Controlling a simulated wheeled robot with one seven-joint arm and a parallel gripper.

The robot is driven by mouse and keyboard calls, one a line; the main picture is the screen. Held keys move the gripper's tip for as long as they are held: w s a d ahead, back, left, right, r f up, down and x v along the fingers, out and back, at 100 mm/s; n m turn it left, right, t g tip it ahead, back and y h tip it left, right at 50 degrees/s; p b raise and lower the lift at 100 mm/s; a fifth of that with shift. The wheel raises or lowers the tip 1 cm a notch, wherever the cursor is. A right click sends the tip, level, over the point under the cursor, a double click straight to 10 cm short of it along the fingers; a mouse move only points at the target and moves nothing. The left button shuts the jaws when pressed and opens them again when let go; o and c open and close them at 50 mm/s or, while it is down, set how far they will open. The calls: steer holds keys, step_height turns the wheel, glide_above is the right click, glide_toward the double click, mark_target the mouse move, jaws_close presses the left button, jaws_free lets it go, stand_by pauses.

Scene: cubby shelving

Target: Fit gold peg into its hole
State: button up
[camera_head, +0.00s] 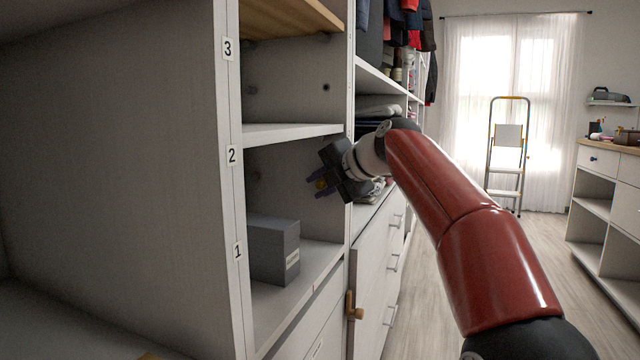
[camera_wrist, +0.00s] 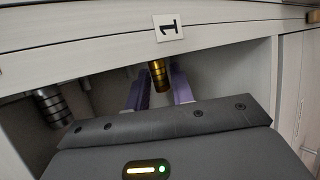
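My gripper (camera_head: 318,184) is at the front of the middle cubby, pointing left into it. Its purple fingers show on either side of the gold peg (camera_wrist: 159,76) in the wrist view; the fingers appear shut on it. In the head view only a small gold spot (camera_head: 321,184) shows between the fingers. A dark round hole (camera_head: 326,87) is in the wall of the upper cubby. A dark ridged peg (camera_wrist: 52,106) stands at the left in the wrist view. Whether the hole matches the gold peg cannot be told.
A grey box (camera_head: 274,250) with a label sits on the lower cubby floor. The shelf board (camera_head: 290,132) lies above my gripper. The upright (camera_head: 232,200) bears labels 1, 2 and 3. A wooden knob (camera_head: 354,308) sticks out below. Floor space is free at the right.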

steer(key=o, duration=0.3)
steer(key=shift+s+d, duration=0.1)
steer(key=v, duration=0.7)
steer(key=shift+s+d+r, duration=0.15)
steer(key=shift+r, duration=0.05)
